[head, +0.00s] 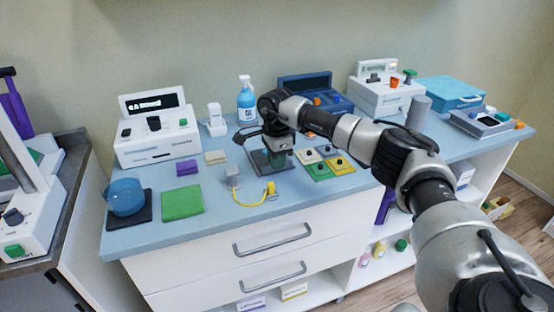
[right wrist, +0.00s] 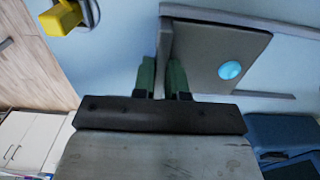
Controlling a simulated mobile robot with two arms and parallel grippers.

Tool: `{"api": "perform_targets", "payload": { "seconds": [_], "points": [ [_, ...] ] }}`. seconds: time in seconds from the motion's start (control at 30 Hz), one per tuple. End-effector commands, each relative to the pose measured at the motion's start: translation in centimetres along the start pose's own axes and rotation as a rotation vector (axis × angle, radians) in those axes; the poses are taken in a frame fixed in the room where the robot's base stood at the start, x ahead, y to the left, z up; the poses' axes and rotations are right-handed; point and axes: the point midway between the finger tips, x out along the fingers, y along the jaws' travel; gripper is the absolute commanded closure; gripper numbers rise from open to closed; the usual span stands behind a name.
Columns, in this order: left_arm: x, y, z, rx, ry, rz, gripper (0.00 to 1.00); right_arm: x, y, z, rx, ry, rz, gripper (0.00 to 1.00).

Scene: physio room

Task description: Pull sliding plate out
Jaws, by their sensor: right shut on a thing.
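The sliding plate (head: 262,165) is a flat dark grey plate on the blue tabletop, near the middle of the counter. In the right wrist view the plate (right wrist: 205,50) shows a blue round spot and a raised lip along its near edge. My right gripper (head: 281,156) reaches down over the plate from above. In the right wrist view its two green fingertips (right wrist: 162,75) are closed on the plate's lip, one on each side. The gripper hides part of the plate in the head view. My left gripper is not in view.
A yellow cable piece (head: 270,190) lies just in front of the plate. Green and yellow pads (head: 320,170) sit close on its right. A purple block (head: 187,167) and a green pad (head: 182,203) lie to the left. White drawers (head: 240,260) are below the counter.

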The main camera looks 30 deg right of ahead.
Motion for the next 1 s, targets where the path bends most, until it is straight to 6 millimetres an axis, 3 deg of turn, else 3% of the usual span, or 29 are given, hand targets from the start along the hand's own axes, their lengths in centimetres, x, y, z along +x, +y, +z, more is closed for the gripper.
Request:
{"api": "perform_targets", "payload": {
  "seconds": [0.07, 0.1, 0.27, 0.67, 1.0],
  "points": [
    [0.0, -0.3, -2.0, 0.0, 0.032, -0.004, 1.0, -0.1, 0.0, 0.1, -0.001, -0.002, -0.002, 1.0],
    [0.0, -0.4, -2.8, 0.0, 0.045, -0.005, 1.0, -0.1, 0.0, 0.1, -0.001, -0.002, -0.002, 0.86],
    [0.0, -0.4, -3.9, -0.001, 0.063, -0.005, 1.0, 0.0, -0.1, 0.0, 0.0, -0.001, -0.003, 0.62],
    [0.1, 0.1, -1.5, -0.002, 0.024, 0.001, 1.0, -1.0, -0.1, 0.0, 0.0, -0.001, -0.005, 0.62],
    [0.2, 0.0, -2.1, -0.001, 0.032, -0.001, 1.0, -7.6, -0.1, 0.1, 0.0, -0.003, -0.007, 0.62]
  ]
}}
